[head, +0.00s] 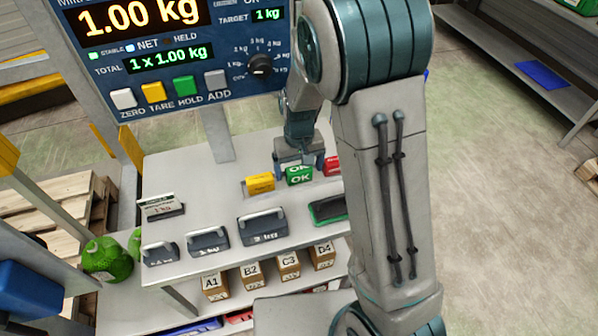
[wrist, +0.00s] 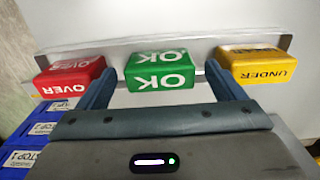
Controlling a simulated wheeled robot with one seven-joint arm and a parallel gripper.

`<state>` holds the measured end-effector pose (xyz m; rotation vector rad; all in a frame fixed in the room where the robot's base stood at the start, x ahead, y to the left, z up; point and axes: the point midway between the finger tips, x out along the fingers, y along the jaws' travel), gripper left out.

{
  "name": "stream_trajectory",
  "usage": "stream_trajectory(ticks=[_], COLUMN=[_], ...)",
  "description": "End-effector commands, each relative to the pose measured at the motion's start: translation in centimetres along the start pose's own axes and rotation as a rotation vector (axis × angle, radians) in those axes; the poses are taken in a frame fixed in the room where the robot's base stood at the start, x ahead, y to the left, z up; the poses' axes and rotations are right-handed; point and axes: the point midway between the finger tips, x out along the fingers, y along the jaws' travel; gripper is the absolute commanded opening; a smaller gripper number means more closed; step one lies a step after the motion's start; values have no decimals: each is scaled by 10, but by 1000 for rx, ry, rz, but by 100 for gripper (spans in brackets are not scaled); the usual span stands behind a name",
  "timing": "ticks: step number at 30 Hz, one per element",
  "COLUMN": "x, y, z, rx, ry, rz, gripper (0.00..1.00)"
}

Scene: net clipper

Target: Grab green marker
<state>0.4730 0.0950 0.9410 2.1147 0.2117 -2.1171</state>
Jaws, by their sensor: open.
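The green marker (head: 299,175), a block lettered OK, sits between a yellow and a red block on the table in the head view. In the wrist view the green marker (wrist: 161,70) lies in the middle of the row, between my open fingers. My gripper (wrist: 161,84) is open, with one finger on each side of the green marker; whether the fingers touch it I cannot tell. In the head view my gripper (head: 298,162) is right at the green marker, and its fingers are mostly hidden.
The yellow UNDER block (wrist: 255,65) and the red OVER block (wrist: 70,76) stand close beside my fingers. A raised pale strip (wrist: 160,43) runs behind the row. Grey weights (head: 262,227) and a dark green-edged tray (head: 328,209) occupy the table (head: 205,205). A scale display (head: 180,50) stands behind.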

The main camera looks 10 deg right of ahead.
Motion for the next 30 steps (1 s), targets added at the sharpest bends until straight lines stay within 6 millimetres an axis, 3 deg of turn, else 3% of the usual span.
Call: stream_trajectory(ticks=[7, 12, 23, 30], x=[2, 1, 0, -18], y=[0, 0, 0, 0], z=[0, 0, 0, -1], rx=[0, 0, 0, 0], ry=[1, 1, 2, 6], rz=[0, 0, 0, -1], gripper=[89, 42, 40, 40])
